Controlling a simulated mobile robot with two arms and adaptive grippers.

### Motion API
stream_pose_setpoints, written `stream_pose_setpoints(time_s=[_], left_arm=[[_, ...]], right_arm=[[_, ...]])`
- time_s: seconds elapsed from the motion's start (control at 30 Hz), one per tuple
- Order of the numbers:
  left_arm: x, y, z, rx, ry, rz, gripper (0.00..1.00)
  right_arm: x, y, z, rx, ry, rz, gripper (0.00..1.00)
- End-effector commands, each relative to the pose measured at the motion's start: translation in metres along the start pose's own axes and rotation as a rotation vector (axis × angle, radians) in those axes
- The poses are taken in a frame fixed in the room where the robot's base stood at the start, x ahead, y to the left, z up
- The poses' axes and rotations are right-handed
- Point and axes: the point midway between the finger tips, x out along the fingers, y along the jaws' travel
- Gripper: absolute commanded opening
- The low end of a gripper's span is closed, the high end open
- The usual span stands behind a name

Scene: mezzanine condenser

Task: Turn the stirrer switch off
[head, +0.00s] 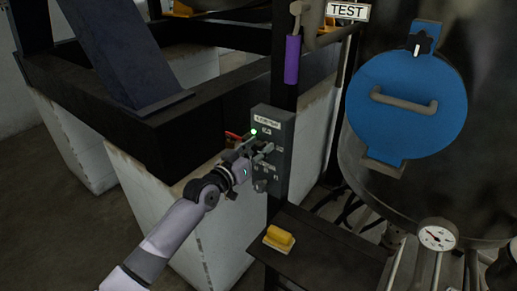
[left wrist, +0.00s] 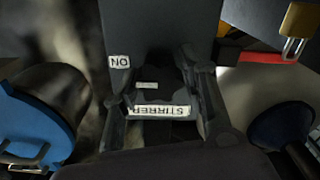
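The grey control box (head: 273,150) is fixed to a dark post in the middle of the head view, with a white label and a lit green lamp (head: 253,131) near its top. My left gripper (head: 257,150) is at the front of this box and hides part of its controls. In the left wrist view, the upside-down STIRRER label (left wrist: 160,110) and an ON label (left wrist: 119,62) show close up. The fingers of my left gripper (left wrist: 165,85) stand apart around a dark, indistinct shape, perhaps the switch; contact cannot be told. My right gripper is not in view.
A large tank with a blue round hatch (head: 408,98) and a gauge (head: 437,235) stands at right. A purple-sleeved handle (head: 292,60) hangs above the box. A yellow object (head: 279,238) lies on the dark shelf (head: 325,262) below. A padlock (left wrist: 298,25) shows in the wrist view.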

Motion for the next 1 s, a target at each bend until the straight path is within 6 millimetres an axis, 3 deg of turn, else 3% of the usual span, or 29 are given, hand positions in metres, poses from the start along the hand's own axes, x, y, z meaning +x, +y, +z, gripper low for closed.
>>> stream_pose_setpoints(time_s=[0.4, 0.77, 1.0], left_arm=[[-0.0002, -0.0003, 0.0001, 0.000, 0.000, 0.000, 0.09], [-0.0002, -0.0007, 0.0004, -0.060, 0.000, -0.001, 0.08], [-0.0003, -0.0015, 0.0012, -0.220, 0.000, -0.001, 0.08]], right_arm=[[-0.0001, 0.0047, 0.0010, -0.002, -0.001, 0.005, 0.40], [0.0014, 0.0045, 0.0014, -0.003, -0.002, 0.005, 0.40], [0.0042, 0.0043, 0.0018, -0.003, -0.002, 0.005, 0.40]])
